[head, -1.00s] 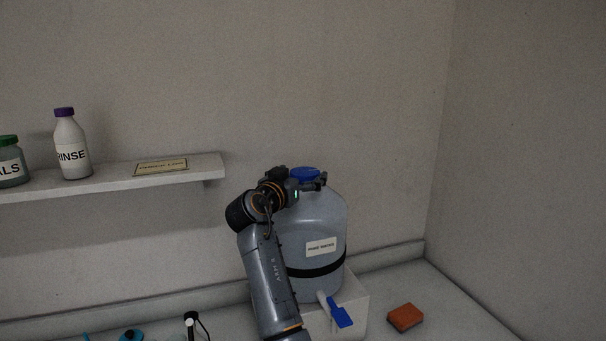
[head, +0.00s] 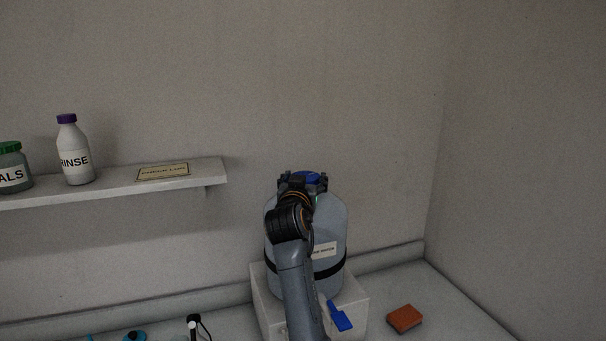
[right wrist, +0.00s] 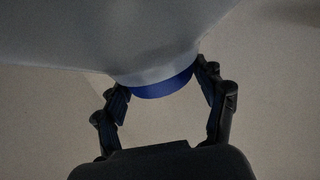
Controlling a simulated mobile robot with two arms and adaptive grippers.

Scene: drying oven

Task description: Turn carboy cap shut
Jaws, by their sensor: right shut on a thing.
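The grey carboy (head: 335,225) stands on a white block in the head view, with a black band and a label. Its blue cap (head: 307,176) is on top, partly hidden by my gripper. My right gripper (head: 303,182) reaches over from the front, its fingers on either side of the cap. In the right wrist view the two fingers (right wrist: 163,95) flank the blue cap (right wrist: 164,86) on the carboy neck (right wrist: 155,60), shut on it. The underside of the cap's seat is hidden. My left gripper does not show.
The white block (head: 354,318) carries the carboy, whose blue-handled spigot (head: 339,317) sticks out in front. An orange sponge (head: 404,318) lies to the right on the counter. A shelf (head: 110,187) at left holds a RINSE bottle (head: 74,155), a green-lidded jar (head: 12,168) and a sign.

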